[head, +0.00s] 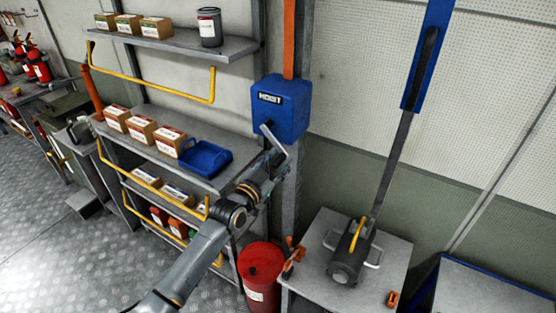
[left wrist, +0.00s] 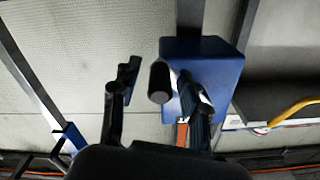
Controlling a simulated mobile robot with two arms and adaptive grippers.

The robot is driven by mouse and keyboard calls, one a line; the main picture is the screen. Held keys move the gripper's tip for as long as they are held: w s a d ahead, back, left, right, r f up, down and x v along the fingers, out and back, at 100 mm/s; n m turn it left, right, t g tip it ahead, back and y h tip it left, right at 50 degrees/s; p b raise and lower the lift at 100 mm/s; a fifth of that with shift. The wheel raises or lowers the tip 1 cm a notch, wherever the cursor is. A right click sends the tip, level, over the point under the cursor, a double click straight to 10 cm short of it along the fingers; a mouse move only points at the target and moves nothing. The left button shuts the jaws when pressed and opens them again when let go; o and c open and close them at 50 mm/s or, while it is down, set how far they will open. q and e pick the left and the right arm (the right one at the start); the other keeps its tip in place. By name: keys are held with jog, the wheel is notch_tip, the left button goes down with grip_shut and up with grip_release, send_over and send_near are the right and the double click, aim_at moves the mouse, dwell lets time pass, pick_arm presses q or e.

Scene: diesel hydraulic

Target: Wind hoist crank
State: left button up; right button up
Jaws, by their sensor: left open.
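The blue hoist box (head: 283,103), labelled HOIST, is fixed to a grey post. Its grey metal crank (head: 276,138) slants down to the right from the front of the box. My left gripper (head: 272,160) is at the crank's lower end, below the box; its fingers are small and hard to make out there. In the left wrist view, my left gripper (left wrist: 158,98) is open, with one finger on each side of the dark round crank handle (left wrist: 160,82). The right-hand finger is close to the handle; contact cannot be told. The hoist box (left wrist: 215,70) is behind. My right gripper is not in view.
A red drum (head: 260,268) stands beside the table. Shelves with boxes and a blue tray (head: 207,158) are left of the post.

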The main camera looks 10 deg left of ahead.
pick_arm(q)
grip_shut()
jog(key=shift+w+a+f+m+b, duration=0.1)
jog(key=shift+a+f+m+b, duration=0.15)
jog(key=shift+f+m+b, duration=0.25)
dwell(0.6)
